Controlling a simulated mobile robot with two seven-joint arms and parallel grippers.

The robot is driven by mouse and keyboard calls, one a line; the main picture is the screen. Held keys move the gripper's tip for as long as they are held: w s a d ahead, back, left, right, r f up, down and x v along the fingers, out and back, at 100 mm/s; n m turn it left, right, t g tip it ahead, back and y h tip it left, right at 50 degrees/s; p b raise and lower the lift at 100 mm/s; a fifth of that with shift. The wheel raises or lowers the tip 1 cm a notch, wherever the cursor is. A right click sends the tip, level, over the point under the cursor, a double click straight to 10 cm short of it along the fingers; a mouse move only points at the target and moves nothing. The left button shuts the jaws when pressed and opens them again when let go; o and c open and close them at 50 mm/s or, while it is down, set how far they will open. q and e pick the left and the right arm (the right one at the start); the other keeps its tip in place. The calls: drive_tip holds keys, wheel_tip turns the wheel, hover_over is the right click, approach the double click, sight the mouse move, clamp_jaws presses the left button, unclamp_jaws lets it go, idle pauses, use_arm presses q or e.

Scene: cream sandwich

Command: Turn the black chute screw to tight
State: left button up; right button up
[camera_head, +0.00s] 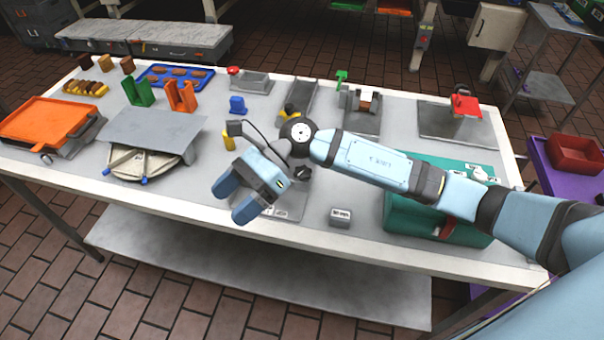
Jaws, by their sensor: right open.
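My right gripper (231,201) hangs over the front middle of the table, its light-blue fingers spread and pointing to the lower left, with nothing between them. A small black knob-like part (303,173) shows just right of the gripper, partly behind my right wrist; it may be the black chute screw, but I cannot tell for sure or see how tight it is. A grey plate (292,205) lies below it, partly hidden by the gripper. The gripper appears apart from the black part. My left gripper is not in view.
A grey trough (300,93) stands behind my wrist. A grey board on a round base (150,130) and an orange tray (42,120) are at left. A small labelled grey block (341,217) sits near the front edge. A green box (410,215) stands under my forearm.

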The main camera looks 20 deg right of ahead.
drive_tip(key=w+d+f+n+t+h+b, duration=0.2)
drive_tip(key=w+d+n+h, duration=0.35)
drive_tip(key=d+h, duration=0.3)
wheel_tip(320, 180, up, 2)
drive_tip(key=n+t+h, duration=0.1)
drive_tip(key=t+h, duration=0.1)
drive_tip(key=h, duration=0.3)
hover_over(302, 172)
wheel_tip(302, 172, down, 13)
drive_tip(key=shift+f+p, duration=0.15)
drive_tip(key=shift+p, duration=0.35)
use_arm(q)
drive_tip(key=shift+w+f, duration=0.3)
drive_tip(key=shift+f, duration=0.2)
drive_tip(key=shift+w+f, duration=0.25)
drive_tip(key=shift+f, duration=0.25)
use_arm(e)
drive_tip(key=shift+c, duration=0.6)
drive_tip(key=c, duration=0.8)
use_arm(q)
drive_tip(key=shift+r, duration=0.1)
